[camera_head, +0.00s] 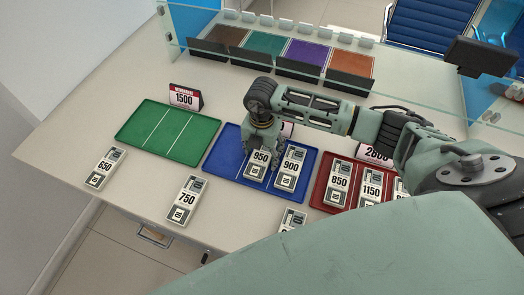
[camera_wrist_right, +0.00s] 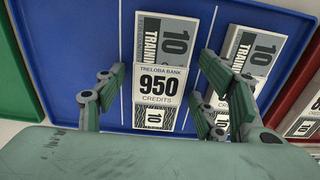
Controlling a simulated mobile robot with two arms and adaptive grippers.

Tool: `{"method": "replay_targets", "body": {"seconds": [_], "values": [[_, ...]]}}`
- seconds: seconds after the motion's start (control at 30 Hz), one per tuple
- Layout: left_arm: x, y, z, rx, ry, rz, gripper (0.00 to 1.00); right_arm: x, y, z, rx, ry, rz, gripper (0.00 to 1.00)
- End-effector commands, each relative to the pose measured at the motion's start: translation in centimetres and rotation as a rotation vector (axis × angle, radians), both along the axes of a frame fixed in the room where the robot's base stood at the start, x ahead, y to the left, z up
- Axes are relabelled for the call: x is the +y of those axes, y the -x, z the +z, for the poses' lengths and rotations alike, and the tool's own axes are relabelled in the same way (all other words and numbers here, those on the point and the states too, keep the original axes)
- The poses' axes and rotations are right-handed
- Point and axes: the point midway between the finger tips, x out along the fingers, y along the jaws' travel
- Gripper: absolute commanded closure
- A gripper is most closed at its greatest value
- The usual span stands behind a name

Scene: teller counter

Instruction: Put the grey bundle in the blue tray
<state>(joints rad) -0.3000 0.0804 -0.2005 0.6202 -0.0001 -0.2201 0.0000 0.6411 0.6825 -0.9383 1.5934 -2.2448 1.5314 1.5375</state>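The blue tray (camera_head: 225,159) lies flat on the counter and holds two grey bundles side by side, marked 950 (camera_head: 258,161) and 900 (camera_head: 290,170). My right gripper (camera_head: 262,140) is over the 950 bundle. In the right wrist view, its fingers (camera_wrist_right: 160,70) are apart on either side of the 950 bundle (camera_wrist_right: 162,82), with gaps showing at both sides. The blue tray (camera_wrist_right: 95,25) fills much of that view. Other grey bundles lie on the bare counter, marked 650 (camera_head: 105,168) and 750 (camera_head: 187,200). My left gripper is out of view.
An empty green tray (camera_head: 168,132) is left of the blue tray. A red tray (camera_head: 318,190) with several bundles is at the right, partly behind my arm. A partly hidden bundle (camera_head: 292,219) lies near the front. A glass screen (camera_head: 300,58) stands along the back.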

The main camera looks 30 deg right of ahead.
Motion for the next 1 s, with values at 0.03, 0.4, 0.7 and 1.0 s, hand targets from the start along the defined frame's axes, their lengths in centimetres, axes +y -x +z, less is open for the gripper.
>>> {"method": "replay_targets", "body": {"seconds": [0.03, 0.4, 0.7, 1.0], "values": [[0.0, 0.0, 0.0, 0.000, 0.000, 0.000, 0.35, 0.0, 0.0, 0.0, 0.000, 0.000, 0.000, 0.35], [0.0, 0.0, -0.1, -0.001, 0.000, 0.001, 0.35, -0.1, -0.1, 1.1, -0.002, 0.001, -0.001, 0.35], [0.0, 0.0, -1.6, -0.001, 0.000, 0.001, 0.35, 0.0, -0.2, 7.3, -0.006, 0.000, 0.001, 0.35], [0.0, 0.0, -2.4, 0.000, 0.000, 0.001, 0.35, 0.0, -0.1, 11.8, -0.001, 0.000, 0.000, 0.35]]}}
